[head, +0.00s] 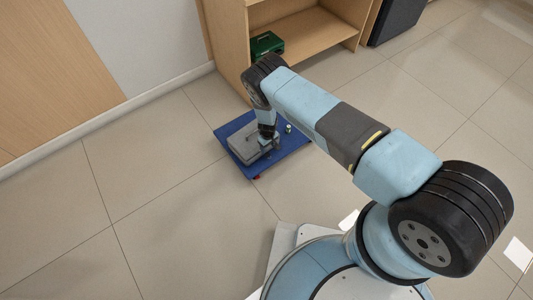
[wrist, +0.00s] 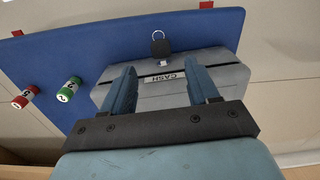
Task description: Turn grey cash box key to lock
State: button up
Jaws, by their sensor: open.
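In the wrist view the box (wrist: 225,66) shows a label reading CASH, upside down. A dark key (wrist: 160,47) with a metal ring stands at the box's edge, past the label. My gripper (wrist: 158,70) is open, its two blue fingers apart over the box and pointing toward the key side. The key lies beyond the gap between the fingertips, with nothing gripped. In the head view my gripper (head: 268,143) is over the box's right part, and the key cannot be made out there.
A red coin roll (wrist: 24,97) and a green one (wrist: 69,89) stand left of the box in the wrist view. A wooden shelf unit (head: 310,40) holding a green box (head: 266,44) stands behind. Floor to the left is clear.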

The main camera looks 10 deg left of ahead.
aim_at(268, 155)
jog(key=shift+f, duration=3.55)
